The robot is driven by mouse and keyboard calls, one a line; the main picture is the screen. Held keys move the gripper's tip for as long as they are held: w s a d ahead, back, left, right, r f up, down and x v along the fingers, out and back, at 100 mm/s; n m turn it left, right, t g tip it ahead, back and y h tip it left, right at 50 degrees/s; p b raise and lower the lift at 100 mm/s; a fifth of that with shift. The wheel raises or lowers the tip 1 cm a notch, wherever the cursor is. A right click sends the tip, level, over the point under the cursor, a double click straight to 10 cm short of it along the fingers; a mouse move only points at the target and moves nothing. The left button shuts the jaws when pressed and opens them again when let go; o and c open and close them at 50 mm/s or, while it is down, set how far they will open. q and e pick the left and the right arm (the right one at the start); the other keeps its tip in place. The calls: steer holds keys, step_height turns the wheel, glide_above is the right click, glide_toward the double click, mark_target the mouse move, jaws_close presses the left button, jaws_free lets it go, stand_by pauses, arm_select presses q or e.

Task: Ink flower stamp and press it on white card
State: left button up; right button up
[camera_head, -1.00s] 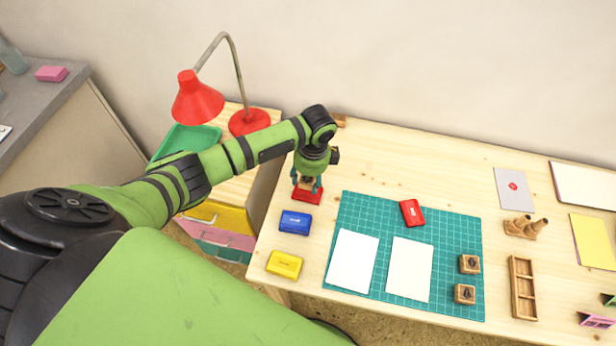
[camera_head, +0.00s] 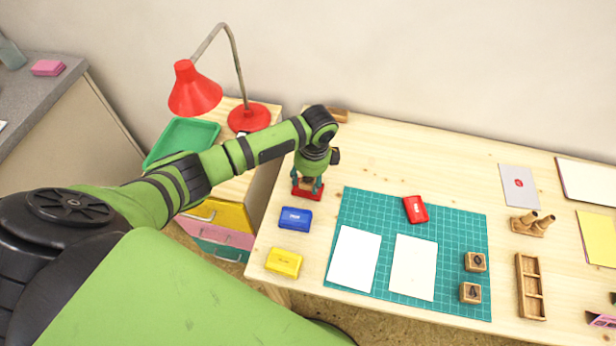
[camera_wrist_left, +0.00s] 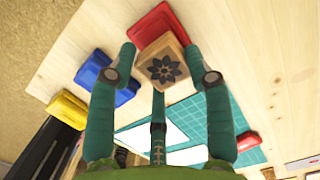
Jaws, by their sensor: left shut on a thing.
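My left gripper (camera_head: 308,185) is shut on the flower stamp at the red inkpad. In the left wrist view the gripper (camera_wrist_left: 163,68) has its fingers around the wooden flower stamp (camera_wrist_left: 163,67), whose top shows a dark flower. The red inkpad (camera_head: 308,194) lies at the table's left side, below the stamp; it also shows in the left wrist view (camera_wrist_left: 152,22). Whether the stamp touches the pad I cannot tell. Two white cards, a left one (camera_head: 354,259) and a right one (camera_head: 414,268), lie on the green cutting mat (camera_head: 457,230). My right gripper is not in view.
A blue inkpad (camera_head: 296,219) and a yellow inkpad (camera_head: 284,262) lie nearer the front edge. A red case (camera_head: 415,209) lies on the mat. Two wooden stamps (camera_head: 475,262) (camera_head: 470,293) stand at the mat's right, beside a wooden tray (camera_head: 518,287). A red lamp (camera_head: 195,92) stands behind my arm.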

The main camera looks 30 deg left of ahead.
mark_target(308, 181)
arm_select(q)
steer(key=shift+f, duration=0.2)
steer(key=shift+f+b, duration=0.3)
stand_by(0.4)
steer(key=shift+s+f+p, duration=0.1)
steer(key=shift+p, duration=0.2)
stand_by(1.4)
steer(key=shift+r+p, duration=0.65)
steer(key=shift+p, duration=0.2)
step_height(308, 181, up, 6)
steer(key=p, duration=0.6)
steer(key=shift+f, duration=0.2)
